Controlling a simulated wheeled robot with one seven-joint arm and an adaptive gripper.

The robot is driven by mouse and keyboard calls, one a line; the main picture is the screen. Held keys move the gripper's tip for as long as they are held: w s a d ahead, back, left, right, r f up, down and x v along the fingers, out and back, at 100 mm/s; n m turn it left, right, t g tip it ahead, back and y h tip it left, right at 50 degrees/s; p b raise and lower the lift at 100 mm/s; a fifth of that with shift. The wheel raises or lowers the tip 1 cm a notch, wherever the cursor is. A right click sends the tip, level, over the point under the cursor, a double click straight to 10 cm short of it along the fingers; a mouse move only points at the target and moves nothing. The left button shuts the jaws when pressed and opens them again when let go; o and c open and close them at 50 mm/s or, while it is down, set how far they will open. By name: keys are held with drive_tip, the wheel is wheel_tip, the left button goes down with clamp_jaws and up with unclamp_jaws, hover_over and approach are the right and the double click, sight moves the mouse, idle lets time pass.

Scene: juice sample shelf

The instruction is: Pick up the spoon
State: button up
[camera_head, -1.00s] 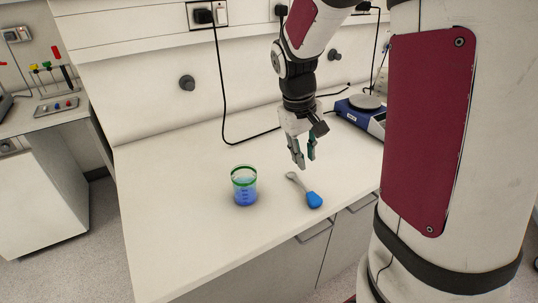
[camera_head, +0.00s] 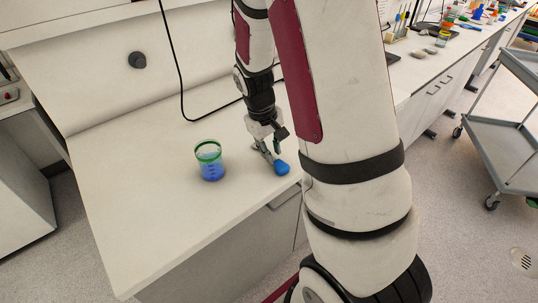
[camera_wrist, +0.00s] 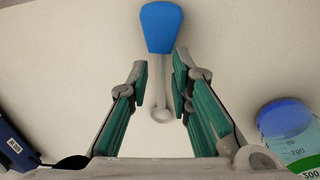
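The spoon has a blue end and a thin grey shaft, and lies on the white bench top. In the head view its blue end (camera_head: 281,168) shows just beyond my gripper (camera_head: 266,154), which hides most of the shaft. In the wrist view the spoon's blue end (camera_wrist: 161,27) is at the top, and its shaft runs down between the two green-padded fingers of my gripper (camera_wrist: 158,85). The fingers are open, one on each side of the shaft, with a gap on the left; the right finger looks closer to the shaft.
A beaker with a green rim and blue liquid (camera_head: 210,165) stands left of the spoon; it also shows in the wrist view (camera_wrist: 287,122). A blue device (camera_wrist: 14,146) shows at the wrist view's left edge. A grey trolley (camera_head: 505,120) stands on the floor at right. The bench's left part is clear.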

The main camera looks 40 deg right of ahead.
drive_tip(key=shift+d+f, duration=0.2)
drive_tip(key=shift+f, duration=1.05)
clamp_jaws()
drive_tip(key=shift+r, duration=0.1)
drive_tip(key=shift+r, duration=0.45)
drive_tip(key=r, duration=0.2)
drive_tip(key=shift+s+a+r, duration=0.2)
drive_tip(key=shift+s+r, duration=0.15)
drive_tip(key=s+a+p, duration=0.3)
drive_tip(key=s, duration=0.4)
drive_tip(key=s+a+r+p, duration=0.1)
drive_tip(key=s+a+p, duration=0.2)
drive_tip(key=s, duration=0.4)
drive_tip(key=shift+r, duration=0.2)
